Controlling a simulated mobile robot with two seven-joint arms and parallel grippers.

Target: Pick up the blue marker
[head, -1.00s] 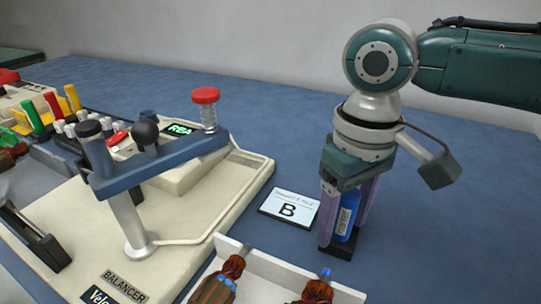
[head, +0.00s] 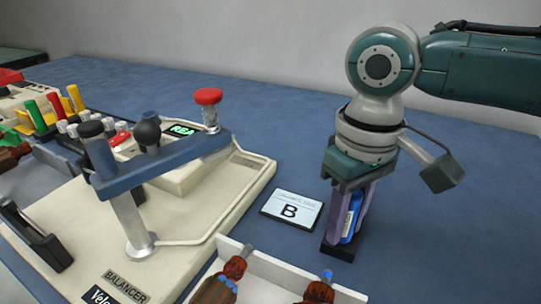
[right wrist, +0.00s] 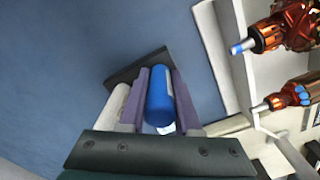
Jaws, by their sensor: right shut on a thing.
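The blue marker (head: 354,220) stands upright between the purple fingers of my right gripper (head: 346,225), which is shut on it. A black base (head: 343,250) shows below the marker and fingers on the blue table. In the right wrist view the blue marker (right wrist: 159,98) lies between the two purple fingers of the right gripper (right wrist: 160,100), with the black base (right wrist: 138,66) beyond the fingertips. The fingers partly hide the marker. My left gripper is not in view.
A card marked B (head: 291,209) lies left of the right gripper. The balancer machine (head: 190,210) with a red knob (head: 208,96) fills the left. A white tray (head: 262,265) with wound armatures is at the front. Several coloured markers (head: 55,103) stand far left. The table behind is clear.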

